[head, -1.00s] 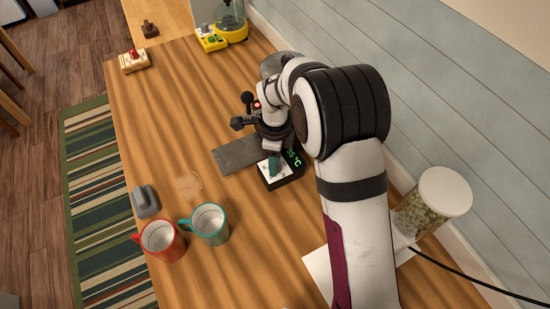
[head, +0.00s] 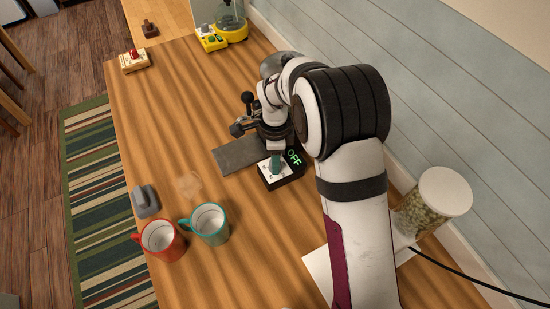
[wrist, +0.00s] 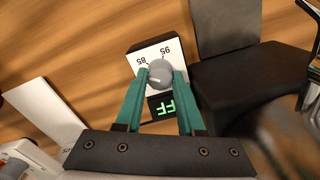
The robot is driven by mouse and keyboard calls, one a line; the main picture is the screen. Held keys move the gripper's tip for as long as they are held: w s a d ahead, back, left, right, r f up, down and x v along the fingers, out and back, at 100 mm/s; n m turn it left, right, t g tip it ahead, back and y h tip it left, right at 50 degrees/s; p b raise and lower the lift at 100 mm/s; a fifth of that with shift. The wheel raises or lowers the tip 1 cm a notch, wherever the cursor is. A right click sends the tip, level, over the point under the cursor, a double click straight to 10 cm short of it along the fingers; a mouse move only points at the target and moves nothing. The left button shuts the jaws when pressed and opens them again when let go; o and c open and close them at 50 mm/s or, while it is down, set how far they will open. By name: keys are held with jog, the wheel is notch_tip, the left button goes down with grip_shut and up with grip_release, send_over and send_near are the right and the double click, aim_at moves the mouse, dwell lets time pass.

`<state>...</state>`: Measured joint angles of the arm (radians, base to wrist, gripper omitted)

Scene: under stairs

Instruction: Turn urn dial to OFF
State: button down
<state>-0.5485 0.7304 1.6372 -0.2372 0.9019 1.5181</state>
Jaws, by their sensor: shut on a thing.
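The urn's control box is a small black box with a white dial plate (wrist: 140,60), and its display (head: 294,157) reads OFF in green. In the wrist view the grey round dial (wrist: 159,73) sits on the plate beside the marks 85 and 95. My gripper (wrist: 160,78) has its teal fingers shut on the dial, one on each side. In the head view my gripper (head: 276,164) is over the control box and hides most of the dial. The urn itself is mostly hidden behind my arm.
A red mug (head: 162,240) and a teal mug (head: 209,224) stand at the front left, near a grey switch (head: 145,201). A grey mat (head: 238,155) lies beside the control box. A jar (head: 437,202) stands right of my arm. The table's left middle is clear.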

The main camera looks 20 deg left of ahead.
jog(key=n, duration=1.4)
jog(key=shift+n, duration=0.3)
jog(key=n, duration=0.5)
jog(key=shift+w, duration=0.1)
jog(key=n, duration=0.5)
jog(key=shift+a, duration=0.1)
jog(key=shift+r+n, duration=0.1)
jog(key=shift+n, duration=0.2)
jog(key=c, duration=0.8)
grip_release()
